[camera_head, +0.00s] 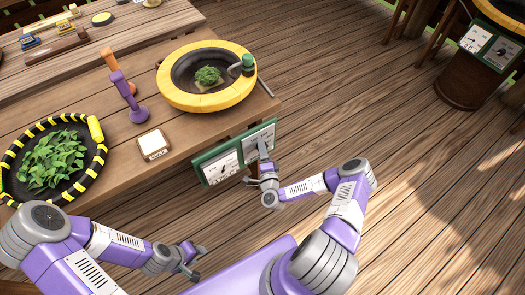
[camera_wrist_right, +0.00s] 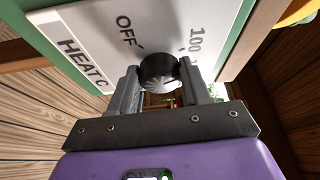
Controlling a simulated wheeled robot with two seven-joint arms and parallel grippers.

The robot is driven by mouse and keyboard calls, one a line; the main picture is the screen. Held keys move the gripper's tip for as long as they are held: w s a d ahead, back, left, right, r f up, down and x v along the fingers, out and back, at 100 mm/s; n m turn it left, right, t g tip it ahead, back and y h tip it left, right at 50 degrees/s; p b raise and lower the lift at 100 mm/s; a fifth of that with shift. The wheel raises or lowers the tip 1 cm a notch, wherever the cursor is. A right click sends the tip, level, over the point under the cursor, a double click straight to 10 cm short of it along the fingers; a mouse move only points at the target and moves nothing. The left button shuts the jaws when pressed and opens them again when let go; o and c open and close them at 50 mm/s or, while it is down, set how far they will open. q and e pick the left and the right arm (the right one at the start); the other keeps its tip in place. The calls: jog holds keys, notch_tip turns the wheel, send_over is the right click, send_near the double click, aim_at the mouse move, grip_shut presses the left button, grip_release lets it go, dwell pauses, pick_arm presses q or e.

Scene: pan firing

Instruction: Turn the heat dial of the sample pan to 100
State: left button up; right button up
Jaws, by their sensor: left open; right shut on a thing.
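The sample pan (camera_head: 181,97) has a yellow rim and a dark bowl with green leaves (camera_head: 207,75) in it. On the table's front edge below it is a green board with white dial panels. My right gripper (camera_head: 262,160) is at the right panel (camera_head: 263,136). In the right wrist view, its fingers (camera_wrist_right: 160,92) are shut on the black heat dial (camera_wrist_right: 158,68), one on each side. The panel (camera_wrist_right: 95,28) there reads OFF on the left and 100 on the right. The dial's pointer cannot be made out. My left gripper (camera_head: 193,262) is open and empty, low in front of the table.
A striped black-and-yellow tray of green leaves (camera_head: 53,160) is on the table's left. A white square scale (camera_head: 154,144), a purple tool (camera_head: 131,100) and an orange tool (camera_head: 117,70) stand near the pan. The wooden floor (camera_head: 400,130) is open to the right.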

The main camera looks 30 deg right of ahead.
jog(key=o, duration=1.1)
jog(key=shift+c, duration=0.2)
jog(key=p+v, duration=0.1)
jog(key=v, duration=0.6)
jog(key=shift+s+p, duration=0.25)
jog(key=shift+p, duration=0.1)
jog(key=shift+a, duration=0.1)
